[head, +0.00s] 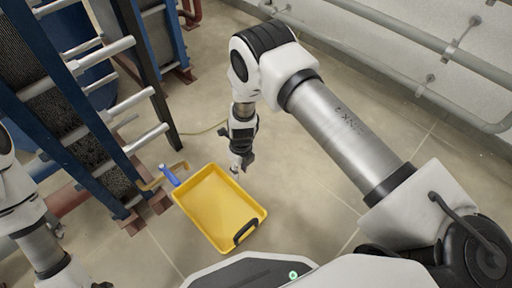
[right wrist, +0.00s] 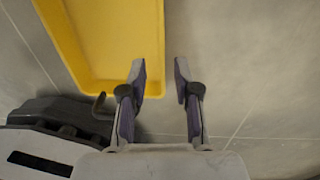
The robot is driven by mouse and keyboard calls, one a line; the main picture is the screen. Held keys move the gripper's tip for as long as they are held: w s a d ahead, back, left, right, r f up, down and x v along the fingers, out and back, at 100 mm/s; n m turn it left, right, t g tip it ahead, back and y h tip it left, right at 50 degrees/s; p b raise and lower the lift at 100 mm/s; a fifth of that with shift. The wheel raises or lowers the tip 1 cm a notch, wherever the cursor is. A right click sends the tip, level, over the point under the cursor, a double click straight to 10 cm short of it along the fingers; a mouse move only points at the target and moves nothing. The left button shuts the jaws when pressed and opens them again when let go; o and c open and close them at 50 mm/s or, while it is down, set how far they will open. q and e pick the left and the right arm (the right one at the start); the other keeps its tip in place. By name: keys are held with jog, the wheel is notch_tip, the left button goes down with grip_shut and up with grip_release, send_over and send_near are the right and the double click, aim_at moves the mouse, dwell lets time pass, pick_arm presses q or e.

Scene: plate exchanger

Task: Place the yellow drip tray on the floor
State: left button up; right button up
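The yellow drip tray (head: 215,205) appears to lie flat and empty on the tiled floor, in front of the plate exchanger. My right gripper (head: 238,170) is beside the tray's far right side in the head view. In the right wrist view my right gripper (right wrist: 161,72) is open, with nothing held between its fingers. The tray (right wrist: 115,35) shows beyond it, and its right edge lines up with the gap between the fingertips. My left arm enters at the left; its fingers are not clearly seen.
The plate exchanger (head: 65,110), with blue frame and steel rods, stands at the left. A blue-handled part (head: 169,175) is close to the tray's left corner. Grey pipes (head: 400,40) run along the wall at upper right. The floor (head: 300,185) right of the tray is clear.

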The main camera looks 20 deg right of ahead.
jog(key=s+d+f+n+h, duration=0.2)
jog(key=s+d+n, duration=0.5)
jog(key=s+n, duration=0.65)
jog(key=s+d+r+n, duration=0.1)
jog(key=s+r+n, duration=0.1)
jog(key=s+n, duration=0.5)
jog(key=s+r+n, duration=0.3)
jog(key=s+n, duration=0.3)
jog(key=n, duration=0.5)
jog(key=shift+s+d+r+y, duration=0.15)
jog(key=shift+s+d+y, duration=0.2)
jog(key=shift+s+y, duration=0.05)
